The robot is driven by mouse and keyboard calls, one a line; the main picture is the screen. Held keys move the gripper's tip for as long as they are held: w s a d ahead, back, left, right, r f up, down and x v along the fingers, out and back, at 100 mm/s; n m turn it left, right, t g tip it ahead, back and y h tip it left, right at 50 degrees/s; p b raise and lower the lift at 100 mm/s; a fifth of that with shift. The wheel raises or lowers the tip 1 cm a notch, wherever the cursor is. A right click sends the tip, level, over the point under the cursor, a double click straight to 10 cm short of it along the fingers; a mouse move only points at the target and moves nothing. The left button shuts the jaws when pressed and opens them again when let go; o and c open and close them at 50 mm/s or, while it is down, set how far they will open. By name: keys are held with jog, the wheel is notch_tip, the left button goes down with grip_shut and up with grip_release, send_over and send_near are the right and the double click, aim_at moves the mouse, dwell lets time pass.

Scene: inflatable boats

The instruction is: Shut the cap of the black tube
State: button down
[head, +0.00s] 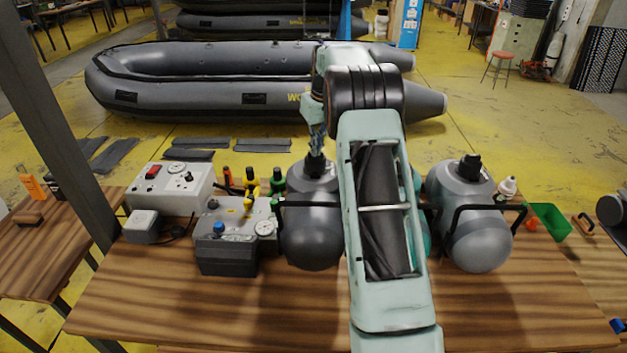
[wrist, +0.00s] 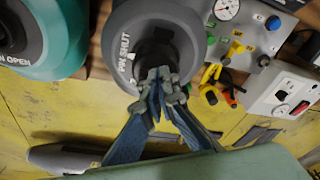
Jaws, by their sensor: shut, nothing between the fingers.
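The black tube, a dark grey rounded cylinder (head: 313,232), stands on the wooden table left of my arm in the head view. Its grey top (wrist: 190,18) fills the upper middle of the wrist view, with white lettering that seems to read "PIN SHUT". The black cap (wrist: 157,54) is in the middle of that top, partly hidden by my fingers. My gripper (wrist: 160,76) is shut and empty, its tips at or just above the cap; I cannot tell whether they touch. In the head view my gripper (head: 316,150) points down over the cylinder.
A teal cylinder (wrist: 60,55) marked "PIN OPEN" stands beside it, mostly behind my arm in the head view. Another grey cylinder (head: 470,225) is to the right. Grey control boxes (head: 238,228) with gauges and knobs crowd the left. The table front (head: 200,310) is clear.

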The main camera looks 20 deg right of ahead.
jog(key=shift+w+d+f, duration=0.15)
jog(key=shift+w+f, duration=0.1)
jog(key=shift+f, duration=0.15)
jog(key=shift+w+d+r, duration=0.15)
jog(key=shift+w+r, duration=0.2)
jog(key=shift+r, duration=0.3)
jog(key=shift+w+v, duration=0.2)
jog(key=shift+v, duration=0.7)
jog(key=shift+w+v, duration=0.15)
jog(key=shift+v, duration=0.75)
jog(key=shift+w+v, duration=0.2)
jog(key=shift+v, duration=0.7)
jog(key=shift+r, duration=0.1)
